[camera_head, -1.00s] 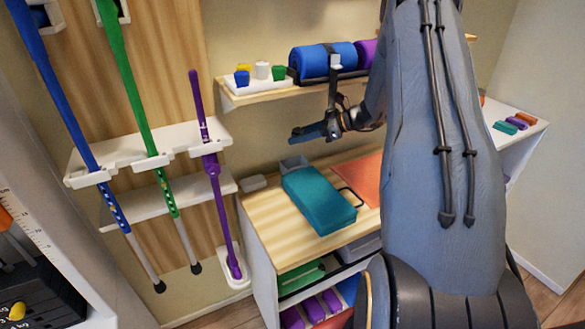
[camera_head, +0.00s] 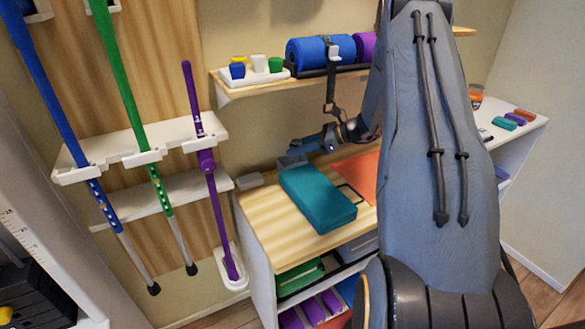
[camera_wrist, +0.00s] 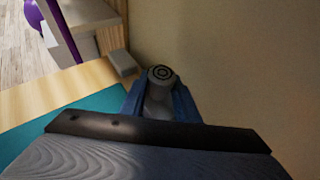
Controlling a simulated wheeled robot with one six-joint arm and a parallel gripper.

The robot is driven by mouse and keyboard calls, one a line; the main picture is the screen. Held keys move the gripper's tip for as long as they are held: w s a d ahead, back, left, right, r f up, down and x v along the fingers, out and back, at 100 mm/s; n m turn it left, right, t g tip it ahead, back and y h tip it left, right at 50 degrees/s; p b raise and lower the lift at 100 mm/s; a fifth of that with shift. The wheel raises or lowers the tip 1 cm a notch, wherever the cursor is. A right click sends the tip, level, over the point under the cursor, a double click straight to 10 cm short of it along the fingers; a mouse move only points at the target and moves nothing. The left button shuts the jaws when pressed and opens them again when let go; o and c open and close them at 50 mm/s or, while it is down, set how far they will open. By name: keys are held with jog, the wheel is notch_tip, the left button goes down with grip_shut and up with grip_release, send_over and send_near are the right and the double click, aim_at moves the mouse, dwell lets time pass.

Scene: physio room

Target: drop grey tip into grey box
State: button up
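The grey tip (camera_wrist: 161,80), a small cylinder with a dark ring on its end, sits between the blue fingers of my gripper (camera_wrist: 158,100) in the wrist view. The fingers are shut on it. In the head view my gripper (camera_head: 301,146) is low over the back of the wooden cabinet top, just above the grey box (camera_head: 291,161). The tip is too small to make out there. The grey box stands behind the teal case and is partly covered by my gripper. In the wrist view I cannot make out the box.
A teal case (camera_head: 318,198) lies directly in front of the box, beside an orange mat (camera_head: 360,175). A small grey block (camera_head: 249,180) lies to the left. Above is a shelf (camera_head: 245,88) with cups and rolls. Canes hang in a white rack (camera_head: 120,145) at left.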

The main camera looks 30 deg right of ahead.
jog(key=o, duration=0.5)
jog(key=shift+b+v, duration=0.95)
jog(key=shift+v, duration=2.95)
